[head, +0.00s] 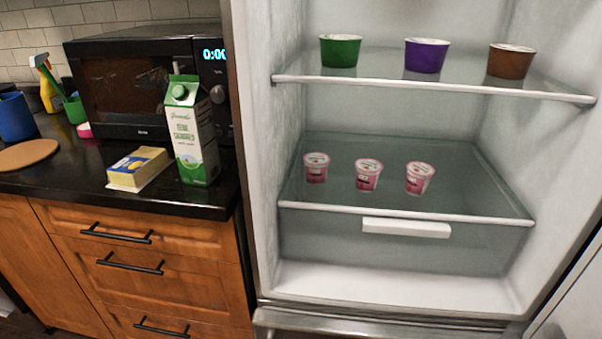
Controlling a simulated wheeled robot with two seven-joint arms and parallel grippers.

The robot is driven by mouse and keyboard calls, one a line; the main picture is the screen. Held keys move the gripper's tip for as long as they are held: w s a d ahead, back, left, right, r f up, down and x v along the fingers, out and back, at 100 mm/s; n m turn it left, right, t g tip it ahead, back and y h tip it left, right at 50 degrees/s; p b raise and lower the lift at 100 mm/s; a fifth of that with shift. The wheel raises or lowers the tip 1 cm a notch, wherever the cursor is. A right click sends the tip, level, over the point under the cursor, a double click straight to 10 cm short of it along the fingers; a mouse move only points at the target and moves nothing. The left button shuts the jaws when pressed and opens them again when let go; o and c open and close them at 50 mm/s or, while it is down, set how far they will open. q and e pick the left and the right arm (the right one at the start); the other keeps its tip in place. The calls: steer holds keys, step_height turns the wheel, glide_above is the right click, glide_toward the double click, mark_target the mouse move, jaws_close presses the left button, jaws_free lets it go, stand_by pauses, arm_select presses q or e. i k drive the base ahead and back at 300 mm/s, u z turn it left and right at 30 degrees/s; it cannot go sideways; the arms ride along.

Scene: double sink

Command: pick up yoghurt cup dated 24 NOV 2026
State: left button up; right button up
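Several small cups stand in the open fridge in the head view. On the lower glass shelf stand three pink yoghurt cups: a left one (316,168), a middle one (368,175) and a right one (419,178). Their lids carry small dark print that is too small to read, so I cannot tell which is dated 24 NOV 2026. On the upper shelf stand a green cup (340,51), a purple cup (427,56) and a brown cup (511,61). Neither of my grippers is in view.
The upper glass shelf (450,88) lies above the lower shelf (405,208), which has a drawer handle (406,228) beneath it. A milk carton (190,135) and a butter pack (139,168) stand on the counter left of the fridge, before a microwave (130,85).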

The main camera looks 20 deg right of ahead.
mark_target(367, 171)
steer(key=u, duration=0.9)
steer(key=i, duration=0.85)
steer(key=z, duration=4.05)
